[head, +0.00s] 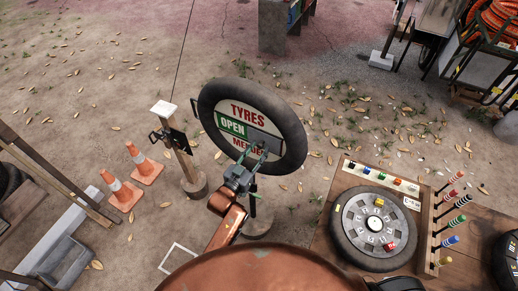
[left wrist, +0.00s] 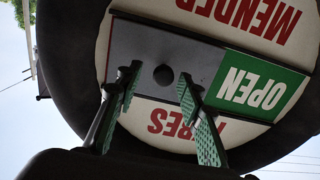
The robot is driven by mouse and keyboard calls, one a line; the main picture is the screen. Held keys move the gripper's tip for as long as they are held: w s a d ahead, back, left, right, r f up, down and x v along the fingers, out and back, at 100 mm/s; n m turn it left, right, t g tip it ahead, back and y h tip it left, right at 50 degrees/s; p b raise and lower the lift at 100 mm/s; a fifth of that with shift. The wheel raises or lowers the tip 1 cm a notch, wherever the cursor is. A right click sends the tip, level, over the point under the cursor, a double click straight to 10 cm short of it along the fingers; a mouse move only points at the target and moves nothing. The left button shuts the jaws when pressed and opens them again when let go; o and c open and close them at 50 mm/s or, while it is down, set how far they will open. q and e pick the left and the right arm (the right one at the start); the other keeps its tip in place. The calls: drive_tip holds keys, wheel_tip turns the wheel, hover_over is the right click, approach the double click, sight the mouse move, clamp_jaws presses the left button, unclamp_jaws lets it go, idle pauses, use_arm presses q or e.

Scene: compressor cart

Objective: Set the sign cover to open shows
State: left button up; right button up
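The round sign is a dark tyre (head: 292,120) around a cream board with red "TYRES" and "MENDED" lettering. A green OPEN panel (head: 231,128) shows on the left of its middle band. The grey sign cover (head: 264,142) fills the band to the right of it. In the left wrist view the sign appears upside down, with the cover (left wrist: 205,58) beside the OPEN panel (left wrist: 255,90) and a dark round knob (left wrist: 163,75) on the cover. My left gripper (head: 254,155) is in front of the cover; its open fingers (left wrist: 159,82) lie either side of the knob. My right gripper is out of view.
A post (head: 178,150) with a white cap and two orange cones (head: 121,190) stand left of the sign. A wooden board with a wheel (head: 345,225) and coloured pegs (head: 455,222) is at lower right. A cart with orange hose (head: 495,22) stands at upper right.

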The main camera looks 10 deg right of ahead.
use_arm(q)
drive_tip(key=v, duration=1.1)
drive_tip(key=shift+s, duration=0.1)
